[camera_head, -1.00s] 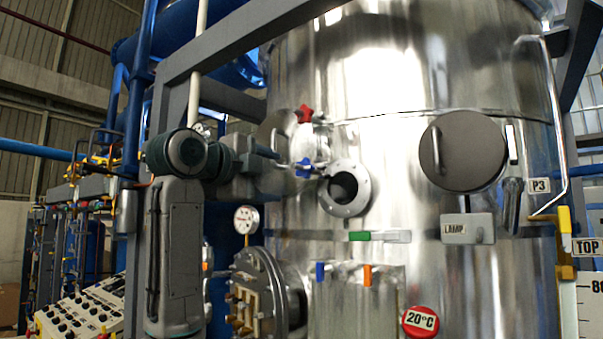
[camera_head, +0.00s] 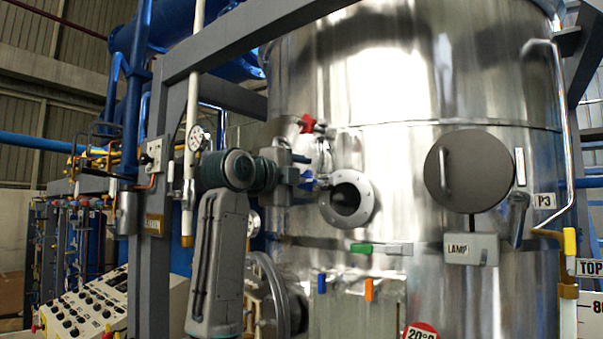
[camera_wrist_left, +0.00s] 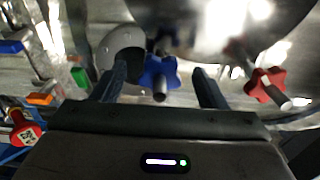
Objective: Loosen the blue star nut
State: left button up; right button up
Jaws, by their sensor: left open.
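The blue star nut (camera_wrist_left: 160,74) sits on a threaded stud between the two open fingers of my left gripper (camera_wrist_left: 160,88) in the left wrist view. Bare space shows on both sides of it, so the fingers do not visibly grip it. In the head view the blue star nut (camera_head: 307,179) is just left of the round flanged port, and my left gripper (camera_head: 300,172) reaches it from the left, partly hiding it. The red star nut (camera_head: 308,123) is above it; it also shows at the right of the left wrist view (camera_wrist_left: 265,84). My right gripper is not in view.
The shiny steel vessel (camera_head: 400,80) fills the right side. A flanged port (camera_head: 348,199), a round dark cover (camera_head: 469,171), a green handle (camera_head: 362,248) and a LAMP box (camera_head: 470,249) are on it. A grey frame post (camera_head: 157,230) and control panel (camera_head: 85,308) stand left.

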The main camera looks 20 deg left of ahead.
pick_arm(q)
jog(key=shift+w, duration=0.1)
jog(key=shift+d, duration=0.1)
jog(key=c, duration=1)
